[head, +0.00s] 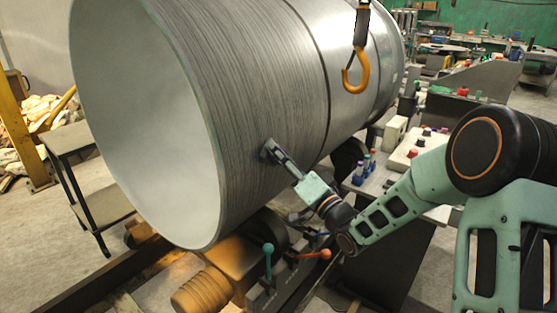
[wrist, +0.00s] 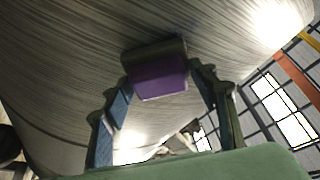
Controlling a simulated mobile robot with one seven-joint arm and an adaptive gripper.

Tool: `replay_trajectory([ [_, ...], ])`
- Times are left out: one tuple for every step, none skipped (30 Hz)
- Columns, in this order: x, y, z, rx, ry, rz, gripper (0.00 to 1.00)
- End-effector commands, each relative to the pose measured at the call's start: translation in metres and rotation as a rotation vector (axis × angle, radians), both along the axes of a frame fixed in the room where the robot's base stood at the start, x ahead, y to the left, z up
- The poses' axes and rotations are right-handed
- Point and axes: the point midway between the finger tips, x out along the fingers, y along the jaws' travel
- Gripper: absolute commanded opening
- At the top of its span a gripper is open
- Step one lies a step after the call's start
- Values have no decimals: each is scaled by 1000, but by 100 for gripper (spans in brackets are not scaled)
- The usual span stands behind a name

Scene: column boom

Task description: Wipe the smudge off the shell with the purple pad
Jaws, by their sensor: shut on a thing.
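The shell (head: 255,75) is a large brushed-metal cylinder lying on its side, its smooth pale end facing left in the head view. Its lined surface fills the upper part of the wrist view (wrist: 60,60). My gripper (head: 272,152) is at the shell's lower right side in the head view. In the wrist view it is shut on the purple pad (wrist: 160,80), a small block with a dark grey upper part. The pad is at or very close to the shell; I cannot tell if it touches.
An orange hook (head: 356,77) hangs in front of the shell. A button panel (head: 418,152) and small bottles (head: 365,166) stand right of my gripper. A teal lever (head: 268,260) and red lever (head: 314,254) are below. A metal stand (head: 68,140) is at left.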

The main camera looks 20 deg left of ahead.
Motion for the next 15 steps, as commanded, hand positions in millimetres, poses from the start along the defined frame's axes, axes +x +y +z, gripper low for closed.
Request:
replay_trajectory([
  [3, -1, 0, 0, -2, 0, 34],
  [5, -2, 0, 1, -2, -1, 34],
  [9, -3, 0, 1, -2, -1, 34],
  [11, -5, 0, 2, -1, -1, 34],
  [14, -6, 0, 1, -2, -1, 34],
  [17, -7, 0, 1, -3, -1, 34],
  [19, -8, 0, 0, -3, -1, 34],
  [22, -9, -1, 1, -2, -1, 34],
  [25, -11, 0, 1, -1, -1, 34],
  [27, -11, 0, 2, -1, -1, 34],
  [29, -12, 0, 1, -1, 0, 34],
  [30, -13, 0, 1, -1, 0, 34],
  [31, -13, 0, 1, -1, 1, 34],
  [32, -13, 0, 1, -1, 1, 34],
  [33, -14, 0, 1, -1, 1, 34],
])
